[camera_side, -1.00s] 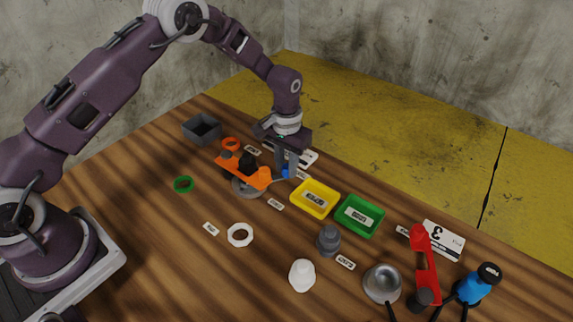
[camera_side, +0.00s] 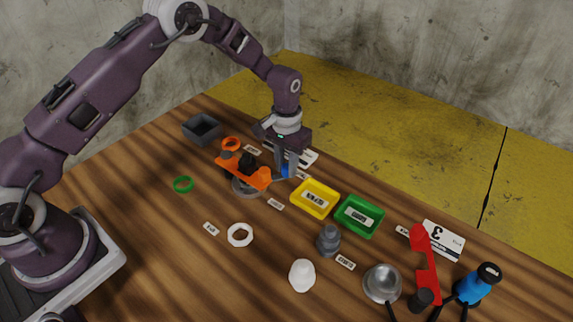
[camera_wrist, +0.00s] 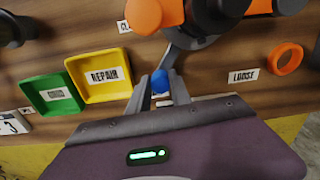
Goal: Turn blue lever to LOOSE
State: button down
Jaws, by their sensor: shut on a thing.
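The blue lever (camera_wrist: 161,81) shows as a rounded blue knob between the two fingertips of my gripper (camera_wrist: 160,88) in the wrist view. In the side view my gripper (camera_side: 286,172) points down beside the orange assembly, shut on the blue lever (camera_side: 285,171), which is partly hidden by the fingers. A grey arm joins the knob to the round grey base (camera_wrist: 190,38) under the orange and black parts (camera_side: 245,171). The LOOSE label (camera_wrist: 243,76) lies to the right of my gripper in the wrist view, apart from the knob.
A yellow tray (camera_wrist: 104,76) marked REPAIR and a green tray (camera_wrist: 52,94) lie left of my gripper in the wrist view. An orange ring (camera_wrist: 286,57) lies beyond the LOOSE label. A grey box (camera_side: 202,128), a red part (camera_side: 425,265) and a metal bowl (camera_side: 382,284) stand farther off.

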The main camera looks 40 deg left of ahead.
jog(key=shift+w+a, duration=0.1)
jog(key=shift+a, duration=0.05)
jog(key=shift+w+a+n, duration=0.35)
jog(key=shift+a+n, duration=0.35)
jog(key=shift+n, duration=0.3)
jog(key=shift+w+a+n, duration=0.3)
jog(key=shift+a+n, duration=0.4)
jog(key=shift+n, duration=0.3)
jog(key=shift+w+a+n, duration=0.15)
jog(key=shift+a+n, duration=1.5)
jog(key=shift+n, duration=0.25)
jog(key=shift+s+a+n, duration=0.2)
jog(key=shift+a+n, duration=0.6)
jog(key=shift+n, duration=0.15)
jog(key=shift+s+a+n, duration=0.15)
jog(key=shift+a+n, duration=0.6)
jog(key=shift+n, duration=0.2)
jog(key=shift+s+a+n, duration=0.35)
jog(key=shift+a+n, duration=0.25)
jog(key=shift+n, duration=0.2)
jog(key=shift+s+a+n, duration=0.3)
jog(key=shift+a+n, duration=0.25)
jog(key=shift+n, duration=0.25)
jog(key=shift+s+a, duration=0.15)
jog(key=c, duration=1.2)
grip_release()
jog(key=shift+o, duration=0.2)
